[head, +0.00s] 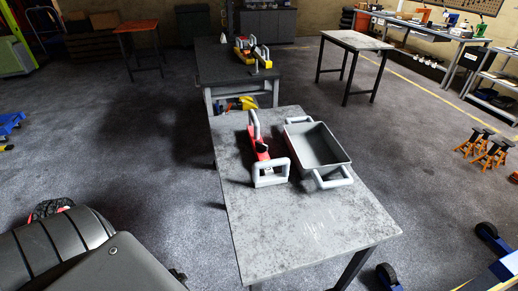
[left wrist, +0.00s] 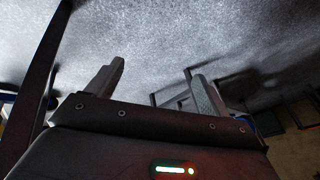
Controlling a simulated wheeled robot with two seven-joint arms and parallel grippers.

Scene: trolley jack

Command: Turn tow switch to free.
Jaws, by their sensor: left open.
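A red device with grey handles (head: 261,150) stands on the near grey table (head: 300,230) in the head view. A small dark part shows on its top. A tow switch cannot be made out for certain in either view. My left gripper (left wrist: 155,88) is open and empty in the left wrist view, with its two grey fingers apart and floor behind them. In the head view a dark part of my own body fills the lower left, and the left fingers cannot be made out. My right gripper is in neither view.
A grey tray with handles (head: 333,161) stands to the right of the red device. A dark table (head: 222,65) behind holds a yellow and red device (head: 253,55). Orange jack stands (head: 487,152) are on the floor at right. Floor left of the near table is mostly clear.

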